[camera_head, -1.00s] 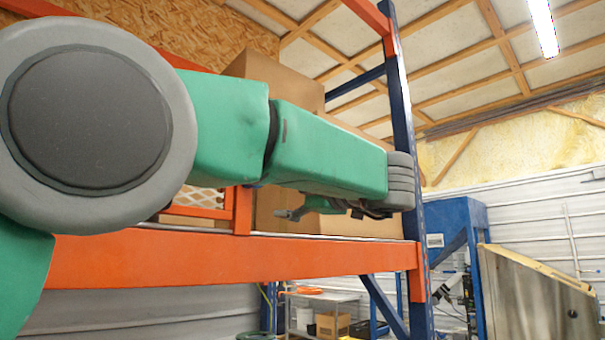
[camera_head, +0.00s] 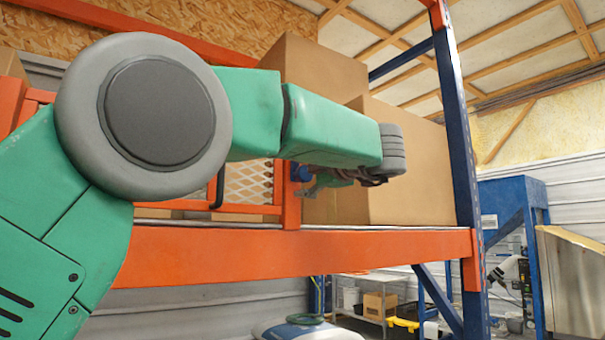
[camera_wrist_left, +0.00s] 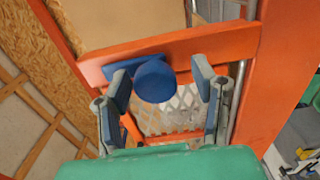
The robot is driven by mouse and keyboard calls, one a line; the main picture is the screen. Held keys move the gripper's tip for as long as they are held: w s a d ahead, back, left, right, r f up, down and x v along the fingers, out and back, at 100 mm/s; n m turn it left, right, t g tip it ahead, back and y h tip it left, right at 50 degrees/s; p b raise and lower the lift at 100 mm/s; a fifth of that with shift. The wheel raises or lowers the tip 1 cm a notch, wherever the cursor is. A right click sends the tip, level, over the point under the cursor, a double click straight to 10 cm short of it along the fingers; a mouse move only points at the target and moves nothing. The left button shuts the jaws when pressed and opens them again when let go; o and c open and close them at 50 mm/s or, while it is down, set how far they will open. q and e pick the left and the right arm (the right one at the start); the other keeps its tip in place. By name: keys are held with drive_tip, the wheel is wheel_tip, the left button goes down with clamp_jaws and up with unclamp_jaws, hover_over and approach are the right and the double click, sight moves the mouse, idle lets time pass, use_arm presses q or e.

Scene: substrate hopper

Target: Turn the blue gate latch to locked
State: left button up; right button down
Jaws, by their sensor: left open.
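The blue gate latch (camera_wrist_left: 155,82) has a round knob and a flat blue bar lying along an orange rail in the left wrist view. A small blue part of it shows in the head view (camera_head: 300,172), mostly hidden by my arm and gripper. The orange gate with wire mesh (camera_head: 228,209) is at the shelf's front. My left gripper (camera_wrist_left: 163,78) is open, with one finger on each side of the knob and visible gaps to it. In the head view the left gripper (camera_head: 318,183) is beside the gate's right post. My right gripper is not in view.
Cardboard boxes (camera_head: 415,160) stand on the rack behind the gate. An orange beam (camera_head: 300,254) runs below, and a blue upright (camera_head: 460,140) stands at right. A blue hopper frame (camera_head: 512,205) and a metal bin (camera_head: 575,280) are further right.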

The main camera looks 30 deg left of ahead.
use_arm(q)
drive_tip(key=shift+w+d+r, duration=0.15)
drive_tip(key=shift+d+r, duration=0.05)
drive_tip(key=shift+d, duration=0.4)
drive_tip(key=shift+c, duration=1.2)
drive_tip(key=c, duration=0.9)
drive_tip(key=shift+a, duration=0.2)
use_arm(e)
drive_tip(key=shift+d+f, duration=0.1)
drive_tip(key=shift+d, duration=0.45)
